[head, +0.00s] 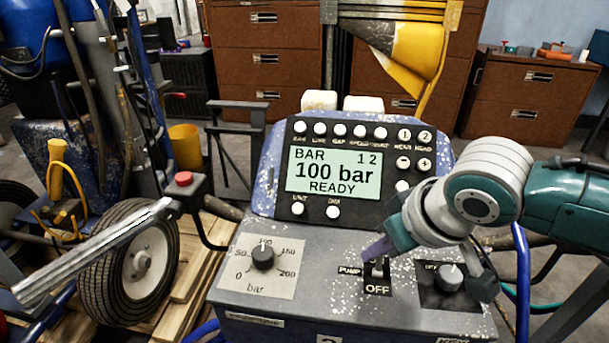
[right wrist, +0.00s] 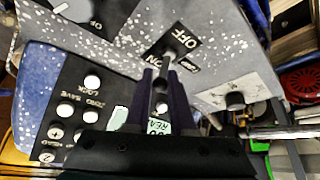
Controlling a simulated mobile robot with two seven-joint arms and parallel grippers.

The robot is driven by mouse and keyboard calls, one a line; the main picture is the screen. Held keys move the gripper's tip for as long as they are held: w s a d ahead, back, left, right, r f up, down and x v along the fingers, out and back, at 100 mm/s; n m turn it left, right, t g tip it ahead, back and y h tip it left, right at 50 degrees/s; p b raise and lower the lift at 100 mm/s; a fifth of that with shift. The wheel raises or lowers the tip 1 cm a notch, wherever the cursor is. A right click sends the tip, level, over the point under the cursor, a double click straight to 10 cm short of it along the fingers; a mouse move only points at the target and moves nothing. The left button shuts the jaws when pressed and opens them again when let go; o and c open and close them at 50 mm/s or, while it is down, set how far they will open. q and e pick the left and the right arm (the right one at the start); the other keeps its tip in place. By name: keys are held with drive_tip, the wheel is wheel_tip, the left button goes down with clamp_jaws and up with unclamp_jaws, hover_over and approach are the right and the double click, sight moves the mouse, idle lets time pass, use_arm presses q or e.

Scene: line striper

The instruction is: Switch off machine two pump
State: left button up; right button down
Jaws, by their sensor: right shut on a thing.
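The machine's grey, white-speckled console (head: 330,292) fills the front of the head view, with a partly cut-off 2 on its lower front. The pump switch (head: 378,268) is a small toggle on a black plate marked PUMP, with OFF below it. My right gripper (head: 378,250) reaches it from the right, its dark fingers shut on the toggle lever. In the right wrist view the lever (right wrist: 171,58) shows at the fingertips (right wrist: 161,76), between the ON and OFF labels. The fingers partly hide it, so I cannot tell its exact tilt. My left gripper is not in view.
The display (head: 332,172) reads 100 bar, READY. A pressure dial (head: 263,256) is left of the switch; another knob (head: 448,277) is close on its right, beside my gripper. A grey handle bar (head: 95,250) and wheel (head: 135,262) stand at left. Brown cabinets (head: 265,60) stand behind.

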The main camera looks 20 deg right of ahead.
sight(377, 285)
drive_tip(key=shift+s+a+r+t+h+p, duration=0.1)
drive_tip(key=shift+s+a+t+h+p, duration=0.2)
drive_tip(key=shift+s+t+p, duration=0.25)
drive_tip(key=shift+a+t+h, duration=0.1)
drive_tip(key=shift+t+h, duration=0.2)
drive_tip(key=shift+t, duration=0.15)
drive_tip(key=shift+s+a+f+t+b, duration=0.1)
drive_tip(key=shift+f+t+b, duration=0.15)
drive_tip(key=shift+b, duration=0.2)
drive_tip(key=t+b, duration=0.1)
drive_tip(key=b, duration=0.1)
drive_tip(key=t+h+b, duration=0.1)
drive_tip(key=t+b, duration=0.1)
drive_tip(key=b, duration=0.1)
drive_tip(key=s+n+t+h+b, duration=0.1)
drive_tip(key=b, duration=0.2)
drive_tip(key=shift+s+a+f, duration=0.1)
drive_tip(key=shift+a+f, duration=0.1)
drive_tip(key=shift+a, duration=0.05)
drive_tip(key=shift+r+t+h+b, duration=0.3)
drive_tip(key=shift+t+b, duration=0.25)
drive_tip(key=shift+b, duration=0.15)
drive_tip(key=c, duration=0.8)
unclamp_jaws()
drive_tip(key=shift+s+a, duration=0.1)
drive_tip(key=shift+s, duration=0.05)
drive_tip(key=v, duration=0.9)
drive_tip(key=shift+s+r, duration=0.2)
drive_tip(key=shift+s, duration=0.15)
